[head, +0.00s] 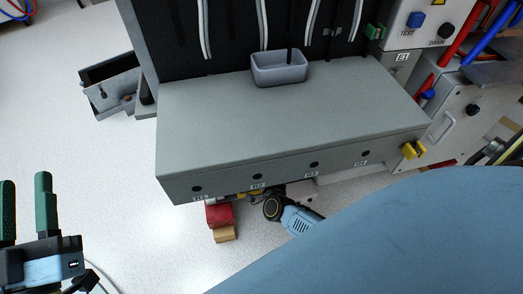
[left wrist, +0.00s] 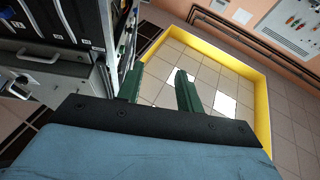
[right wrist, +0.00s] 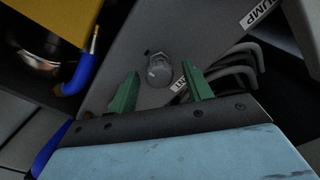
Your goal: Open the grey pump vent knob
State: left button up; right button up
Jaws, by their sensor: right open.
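The grey pump vent knob (right wrist: 159,71) sits on a grey panel in the right wrist view, beside a partly hidden label and below a label reading PUMP (right wrist: 262,11). My right gripper (right wrist: 160,90) is open, with its green fingertips on either side of the knob's near side. I cannot tell whether they touch it. The head view does not show this knob clearly, and my blue arm covers its lower right. My left gripper (head: 26,205) is open and empty at the lower left of the head view. It also shows open in the left wrist view (left wrist: 158,88).
A grey bench-like cabinet (head: 270,120) carries a small grey tray (head: 279,70). Grey hoses (right wrist: 232,72) curve close to the right fingertip, and a blue pipe (right wrist: 78,78) is at left. A red block (head: 219,214) and a power tool (head: 290,214) lie below the cabinet.

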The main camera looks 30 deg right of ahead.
pick_arm(q)
jog(key=shift+s+r+t, duration=0.4)
jog(key=shift+r+t, duration=0.2)
jog(key=shift+r, duration=0.2)
pick_arm(e)
jog(key=shift+x, duration=0.8)
jog(key=shift+c, duration=0.4)
jog(key=c, duration=0.9)
